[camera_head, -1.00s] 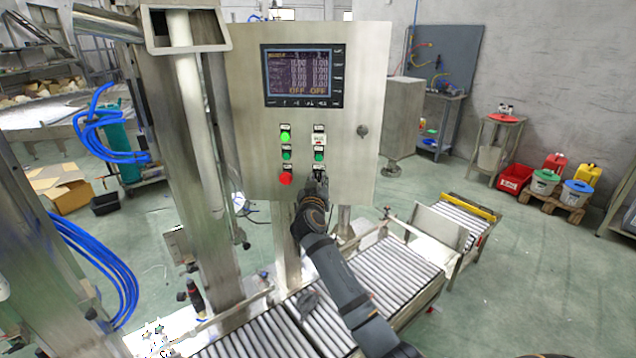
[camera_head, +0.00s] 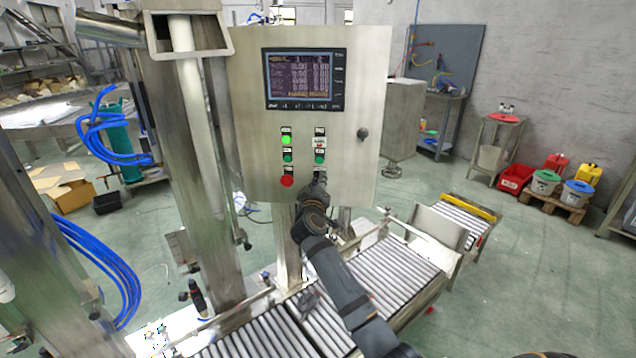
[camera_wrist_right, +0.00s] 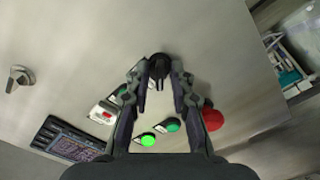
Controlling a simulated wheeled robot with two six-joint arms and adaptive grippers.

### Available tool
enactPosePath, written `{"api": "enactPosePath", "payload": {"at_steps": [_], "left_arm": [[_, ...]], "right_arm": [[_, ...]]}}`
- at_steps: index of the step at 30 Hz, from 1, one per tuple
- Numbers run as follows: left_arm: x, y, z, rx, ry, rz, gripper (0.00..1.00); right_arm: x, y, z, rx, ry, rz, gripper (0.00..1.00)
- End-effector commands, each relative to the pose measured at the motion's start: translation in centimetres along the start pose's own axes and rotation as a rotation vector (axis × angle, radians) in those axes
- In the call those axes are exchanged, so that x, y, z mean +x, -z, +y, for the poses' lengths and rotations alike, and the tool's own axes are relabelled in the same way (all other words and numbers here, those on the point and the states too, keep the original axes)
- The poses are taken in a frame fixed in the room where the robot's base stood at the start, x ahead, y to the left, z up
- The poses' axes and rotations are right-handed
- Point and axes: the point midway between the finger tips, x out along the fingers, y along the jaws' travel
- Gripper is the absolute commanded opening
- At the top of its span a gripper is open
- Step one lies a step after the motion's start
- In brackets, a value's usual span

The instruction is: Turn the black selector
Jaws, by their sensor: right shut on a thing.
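The black selector (camera_wrist_right: 159,66) sits on the steel panel of the control cabinet (camera_head: 345,100). In the right wrist view it shows between my right gripper's (camera_wrist_right: 160,84) fingertips, which are shut on it. In the head view my right gripper (camera_head: 318,188) reaches up to the lower part of the panel, below the buttons, and hides the selector. The cabinet's screen (camera_head: 298,78) is lit, with rows of figures and yellow text along its bottom line. My left gripper is not in view.
A green lit button (camera_head: 286,140), smaller green buttons and a red button (camera_head: 287,181) sit close to my right gripper. A metal knob (camera_head: 363,134) is at the panel's right. A roller conveyor (camera_head: 395,268) lies below; a steel column (camera_head: 185,150) stands left.

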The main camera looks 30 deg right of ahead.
Motion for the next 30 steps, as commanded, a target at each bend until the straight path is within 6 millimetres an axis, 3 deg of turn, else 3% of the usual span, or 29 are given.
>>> {"api": "enactPosePath", "payload": {"at_steps": [14, 15, 17, 26, 30], "left_arm": [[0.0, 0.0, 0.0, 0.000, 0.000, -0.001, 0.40], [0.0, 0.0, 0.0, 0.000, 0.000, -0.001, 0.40], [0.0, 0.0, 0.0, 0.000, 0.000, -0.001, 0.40], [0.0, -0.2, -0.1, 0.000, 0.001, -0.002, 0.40], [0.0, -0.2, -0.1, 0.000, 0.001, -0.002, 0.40]], "right_arm": [[0.0, 0.0, -0.1, -0.014, 0.001, 0.000, 0.00], [0.0, 0.0, -0.1, -0.014, 0.001, 0.000, 0.25], [0.0, 0.0, -0.1, -0.013, 0.001, 0.000, 0.31], [-0.2, 0.0, -0.1, -0.012, 0.001, 0.000, 0.31], [-2.0, -0.1, -0.2, -0.012, 0.003, 0.001, 0.31]]}}
